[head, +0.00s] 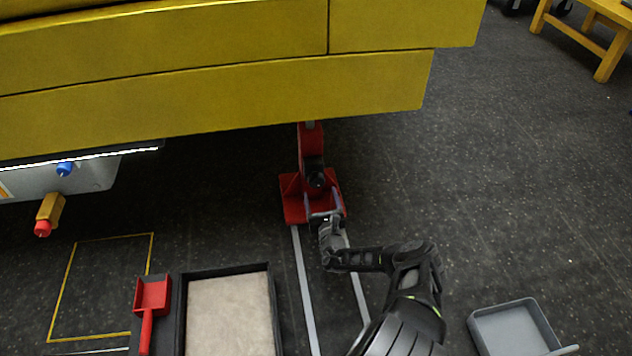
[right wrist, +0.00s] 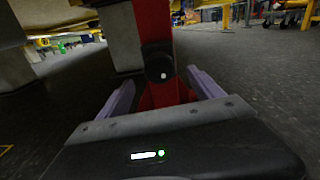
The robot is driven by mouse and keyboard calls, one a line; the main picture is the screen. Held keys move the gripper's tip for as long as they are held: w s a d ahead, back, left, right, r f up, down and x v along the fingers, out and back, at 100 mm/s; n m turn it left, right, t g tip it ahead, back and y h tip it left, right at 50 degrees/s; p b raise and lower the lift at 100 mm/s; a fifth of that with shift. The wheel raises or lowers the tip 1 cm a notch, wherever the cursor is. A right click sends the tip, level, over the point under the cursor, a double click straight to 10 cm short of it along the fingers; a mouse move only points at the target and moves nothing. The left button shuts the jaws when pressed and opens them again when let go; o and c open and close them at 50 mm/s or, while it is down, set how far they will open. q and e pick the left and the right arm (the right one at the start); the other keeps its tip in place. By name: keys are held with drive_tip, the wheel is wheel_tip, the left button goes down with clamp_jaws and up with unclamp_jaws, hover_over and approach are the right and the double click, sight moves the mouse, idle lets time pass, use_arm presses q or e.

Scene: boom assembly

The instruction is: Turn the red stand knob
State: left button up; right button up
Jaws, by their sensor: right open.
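The red stand (head: 312,150) stands upright on the floor under the yellow boom, on a red base plate (head: 296,208). My right gripper (head: 322,196) is open in front of the stand. In the right wrist view its two fingers (right wrist: 160,90) are spread wide to either side of the red post, with the knob between and a little beyond the fingertips. It does not appear to touch the knob. My left gripper is not in view.
The yellow boom (head: 220,95) hangs over the stand. Two grey rails (head: 304,290) run along the floor towards the stand. A black-rimmed tray (head: 226,268), a red scoop (head: 152,295) and a grey bin (head: 510,305) lie nearer me. Open floor is at right.

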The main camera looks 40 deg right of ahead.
sight(317, 184)
drive_tip(key=b+x, duration=0.4)
drive_tip(key=x, duration=0.2)
drive_tip(key=shift+w+d+f, duration=0.15)
drive_tip(key=shift+w, duration=0.25)
drive_tip(key=shift+w+d, duration=0.2)
drive_tip(key=shift+w, duration=0.05)
drive_tip(key=shift+c, duration=0.5)
drive_tip(key=c, duration=1.3)
drive_tip(key=shift+m, duration=0.4)
